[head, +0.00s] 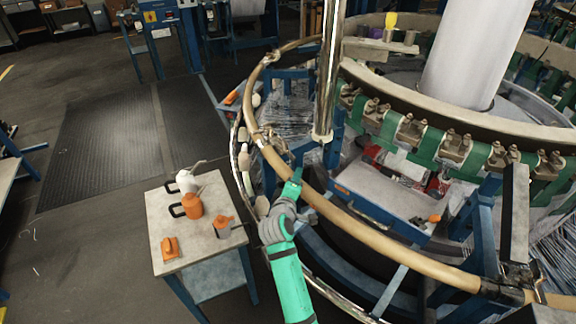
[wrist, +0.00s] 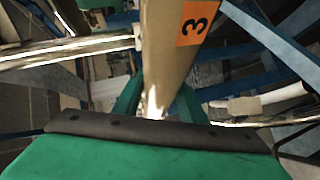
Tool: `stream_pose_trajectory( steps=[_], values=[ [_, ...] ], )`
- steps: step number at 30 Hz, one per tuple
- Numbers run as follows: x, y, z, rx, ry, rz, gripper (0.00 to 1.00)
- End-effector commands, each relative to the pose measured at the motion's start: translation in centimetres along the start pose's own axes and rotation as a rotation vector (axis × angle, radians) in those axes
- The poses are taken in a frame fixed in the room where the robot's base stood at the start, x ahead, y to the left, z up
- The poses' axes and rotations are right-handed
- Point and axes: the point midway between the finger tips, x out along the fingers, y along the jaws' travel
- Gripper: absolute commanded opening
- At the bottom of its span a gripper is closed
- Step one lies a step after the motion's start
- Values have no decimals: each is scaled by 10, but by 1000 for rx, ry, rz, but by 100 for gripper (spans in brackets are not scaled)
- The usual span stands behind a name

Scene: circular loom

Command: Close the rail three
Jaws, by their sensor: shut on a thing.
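Rail three (head: 370,234) is a curved tan rail along the near outer side of the loom. In the wrist view, the rail (wrist: 168,45) runs up between my fingers and bears an orange label with a black 3 (wrist: 194,24). My gripper (head: 294,182) is shut on the rail near its left end, in the head view. In the wrist view, the green fingers of my gripper (wrist: 158,100) stand one on each side of the rail. My fingers and hand hide part of the rail in the head view.
Another tan rail stretch (head: 252,90) curves up on the left, close to a metal fitting. A vertical metal post (head: 329,75) stands behind my gripper. A small table (head: 192,270) with orange and white containers is at left. The floor beyond it is open.

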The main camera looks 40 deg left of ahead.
Motion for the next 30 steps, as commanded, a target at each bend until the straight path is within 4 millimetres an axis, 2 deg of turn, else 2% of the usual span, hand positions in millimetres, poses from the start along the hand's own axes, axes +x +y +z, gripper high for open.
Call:
stream_pose_trajectory(
  steps=[6,18,19,21,30],
  values=[
    [7,-15,13,-27,-20,1,0],
    [8,-23,16,-29,-29,-12,0],
    [8,-23,16,-28,-29,-13,40],
    [8,-23,16,-28,-27,-12,56],
    [7,-20,13,-30,-22,-5,56]
  ],
)
